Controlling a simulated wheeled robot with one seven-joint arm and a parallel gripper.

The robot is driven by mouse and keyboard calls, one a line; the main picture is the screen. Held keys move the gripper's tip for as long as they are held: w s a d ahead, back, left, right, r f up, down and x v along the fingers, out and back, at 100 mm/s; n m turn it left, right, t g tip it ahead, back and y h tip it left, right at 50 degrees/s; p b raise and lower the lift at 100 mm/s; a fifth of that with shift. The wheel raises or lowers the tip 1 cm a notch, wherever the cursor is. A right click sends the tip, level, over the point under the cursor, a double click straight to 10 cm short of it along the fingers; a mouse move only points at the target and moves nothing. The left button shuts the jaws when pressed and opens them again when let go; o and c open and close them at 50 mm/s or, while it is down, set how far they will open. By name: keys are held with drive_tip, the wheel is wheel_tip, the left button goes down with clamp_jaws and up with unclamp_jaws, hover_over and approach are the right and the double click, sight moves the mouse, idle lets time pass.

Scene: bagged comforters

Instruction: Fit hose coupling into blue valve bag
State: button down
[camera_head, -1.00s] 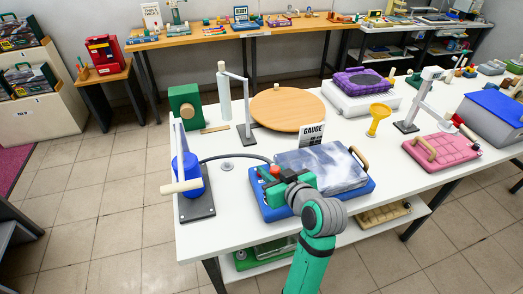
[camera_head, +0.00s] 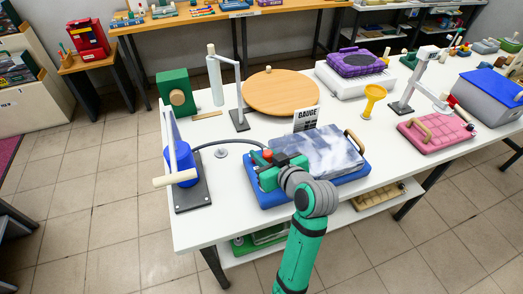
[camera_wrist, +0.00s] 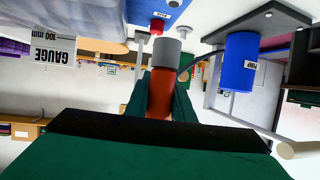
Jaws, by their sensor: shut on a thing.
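The blue valve bag (camera_head: 262,199) lies on the white table, with a clear, wrinkled top (camera_head: 330,150). It also shows at the top of the wrist view (camera_wrist: 150,14), with a small red part on it. My gripper (camera_head: 268,170) is over the bag's left end. In the wrist view my gripper (camera_wrist: 160,108) is shut on the red hose coupling (camera_wrist: 160,92), which has a grey cylindrical end (camera_wrist: 166,52) pointing toward the bag's side. A dark hose (camera_head: 222,143) runs from the blue pump (camera_head: 182,162) toward the coupling. I cannot tell whether coupling and bag touch.
A GAUGE card (camera_head: 306,119) stands behind the bag. A round wooden board (camera_head: 281,92), a yellow funnel (camera_head: 374,98) and a green block (camera_head: 177,92) stand farther back. A pink bag (camera_head: 436,136) lies to the right. The front left table corner is clear.

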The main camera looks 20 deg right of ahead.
drive_tip(key=shift+f, duration=1.75)
drive_tip(key=shift+f, duration=1.6)
idle(1.0)
drive_tip(key=c, duration=0.8)
unclamp_jaws()
drive_tip(key=shift+s, duration=0.1)
drive_tip(key=shift+s+d+r, duration=0.2)
drive_tip(key=shift+s+r, duration=0.8)
drive_tip(key=shift+s, duration=0.1)
drive_tip(key=shift+s+d+r, duration=0.2)
drive_tip(key=shift+s+r, duration=0.75)
drive_tip(key=shift+s, duration=0.15)
drive_tip(key=shift+s, duration=0.1)
drive_tip(key=v, duration=1)
drive_tip(key=shift+s+r, duration=0.2)
drive_tip(key=shift+s, duration=0.1)
